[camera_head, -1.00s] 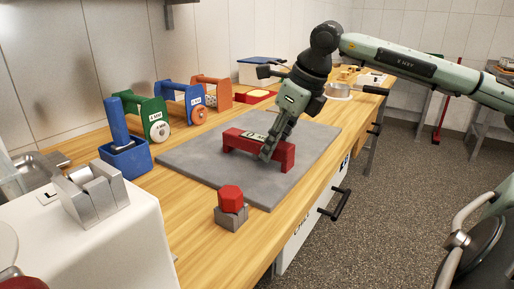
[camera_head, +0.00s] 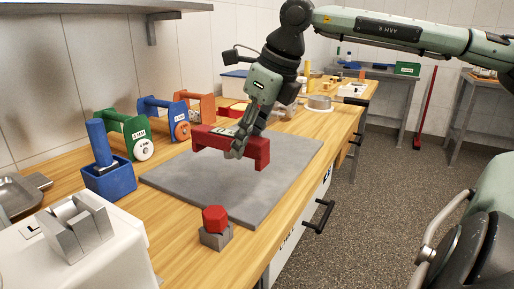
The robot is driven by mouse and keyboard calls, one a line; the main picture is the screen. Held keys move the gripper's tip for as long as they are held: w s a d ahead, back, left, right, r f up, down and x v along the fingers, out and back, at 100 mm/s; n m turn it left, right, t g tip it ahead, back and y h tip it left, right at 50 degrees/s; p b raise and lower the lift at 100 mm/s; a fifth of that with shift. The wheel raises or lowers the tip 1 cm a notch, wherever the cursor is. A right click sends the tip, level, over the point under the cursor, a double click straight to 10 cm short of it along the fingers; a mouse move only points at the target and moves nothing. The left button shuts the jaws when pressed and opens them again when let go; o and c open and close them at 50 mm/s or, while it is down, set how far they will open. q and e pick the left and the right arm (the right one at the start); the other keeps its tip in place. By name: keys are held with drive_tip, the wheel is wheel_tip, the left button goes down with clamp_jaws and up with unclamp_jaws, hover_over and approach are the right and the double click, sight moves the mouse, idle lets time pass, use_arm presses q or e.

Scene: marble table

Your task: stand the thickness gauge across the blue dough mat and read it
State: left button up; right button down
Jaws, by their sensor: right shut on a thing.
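The thickness gauge looks to be the red bridge-shaped block (camera_head: 253,147), with two short legs and a pale label on top. My right gripper (camera_head: 238,145) is shut on its middle from above and covers part of its front. The gauge is upright and appears to hang a little above the grey slab (camera_head: 205,192). I see no blue dough mat; the slab's bare surface shows grey. My left gripper is not in view.
Green (camera_head: 123,129), blue (camera_head: 176,113) and orange (camera_head: 203,105) roller stands line the wall side. A blue holder (camera_head: 109,181) with an upright blue bar stands left of the slab. A red knob on a grey block (camera_head: 216,237) stands near the front corner.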

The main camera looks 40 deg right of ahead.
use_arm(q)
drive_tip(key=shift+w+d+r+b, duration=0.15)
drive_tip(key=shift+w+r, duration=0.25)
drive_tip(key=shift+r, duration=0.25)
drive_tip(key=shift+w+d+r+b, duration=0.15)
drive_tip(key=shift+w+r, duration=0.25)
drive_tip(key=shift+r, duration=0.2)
use_arm(e)
drive_tip(key=s+a+r, duration=0.2)
drive_tip(key=a+r, duration=0.2)
drive_tip(key=a, duration=0.3)
drive_tip(key=shift+a+r, duration=0.15)
drive_tip(key=shift+r, duration=0.1)
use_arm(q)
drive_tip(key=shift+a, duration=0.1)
